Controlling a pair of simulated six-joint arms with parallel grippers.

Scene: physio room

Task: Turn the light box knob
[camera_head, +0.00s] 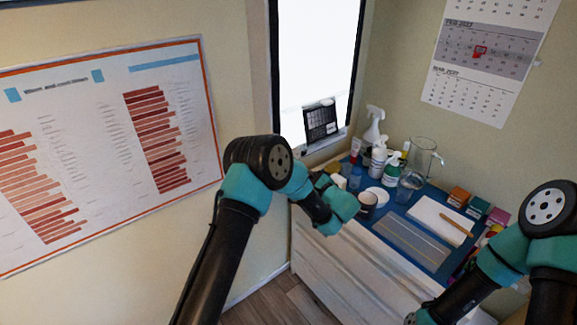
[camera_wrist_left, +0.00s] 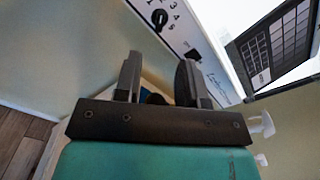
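The light box (camera_head: 318,62) is a bright white panel in a dark frame on the wall, seen in the head view. Its control strip shows in the left wrist view, with a small black knob (camera_wrist_left: 159,18) beside printed numbers and a dark switch (camera_wrist_left: 193,54) lower down. My left gripper (camera_wrist_left: 159,78) is open, with nothing seen between its fingers. The knob lies beyond the fingertips, apart from them. In the head view my left wrist is in front of the wall below the light box, and the knob is hidden. My right gripper is out of view; only its arm shows at lower right.
A dark gridded sheet (camera_head: 320,122) stands at the light box's lower edge. The blue-topped cabinet (camera_head: 437,250) holds a spray bottle (camera_head: 374,127), a glass jug (camera_head: 420,160), a mug (camera_head: 367,204) and small boxes. A poster (camera_head: 105,150) and a calendar (camera_head: 487,52) hang on the walls.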

